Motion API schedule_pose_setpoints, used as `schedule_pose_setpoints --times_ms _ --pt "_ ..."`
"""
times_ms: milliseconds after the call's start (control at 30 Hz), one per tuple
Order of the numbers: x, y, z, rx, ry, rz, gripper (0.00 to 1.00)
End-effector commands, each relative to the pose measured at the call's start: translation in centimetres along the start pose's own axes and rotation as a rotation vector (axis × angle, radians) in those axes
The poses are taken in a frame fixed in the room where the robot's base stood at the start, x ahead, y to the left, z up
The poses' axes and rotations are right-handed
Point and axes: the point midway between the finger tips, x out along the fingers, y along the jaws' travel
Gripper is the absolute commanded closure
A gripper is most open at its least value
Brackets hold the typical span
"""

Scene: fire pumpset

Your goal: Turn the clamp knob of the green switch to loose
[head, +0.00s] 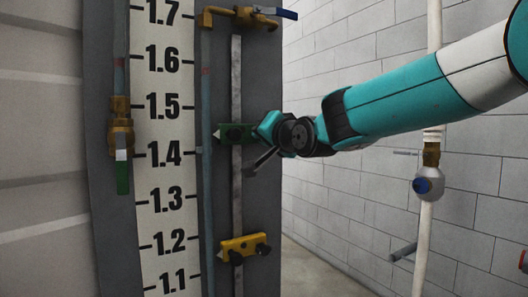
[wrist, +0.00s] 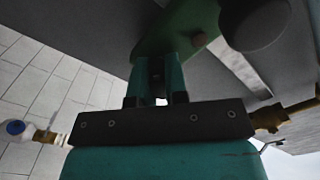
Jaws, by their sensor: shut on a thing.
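The green switch (head: 223,131) is clamped on the vertical metal rail, a little above the 1.4 mark of the scale. Its green body also shows at the top of the wrist view (wrist: 165,30). A black round knob on its front (head: 235,134) is outside my jaws and shows large and dark in the wrist view (wrist: 252,20). My gripper (head: 264,128) is at the right end of the switch. In the wrist view its teal fingers (wrist: 158,72) are closed against a dark piece there, seemingly the clamp knob, mostly hidden between them.
A yellow switch (head: 244,247) with black knobs sits lower on the same rail. A brass valve (head: 243,14) is at the rail's top, and another with a green handle (head: 122,140) is at the left. A white pipe with a blue valve (head: 428,184) stands right. Floor below is clear.

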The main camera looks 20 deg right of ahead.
Motion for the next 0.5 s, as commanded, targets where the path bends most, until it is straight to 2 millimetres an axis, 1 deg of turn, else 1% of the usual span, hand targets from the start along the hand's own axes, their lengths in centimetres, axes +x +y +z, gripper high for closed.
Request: schedule_pose_setpoints --times_ms 33,500 --pt "-0.02 0.41 0.54 -0.045 0.0 -0.001 1.0" --pt "-0.01 0.27 0.36 -0.466 0.0 0.0 1.0"
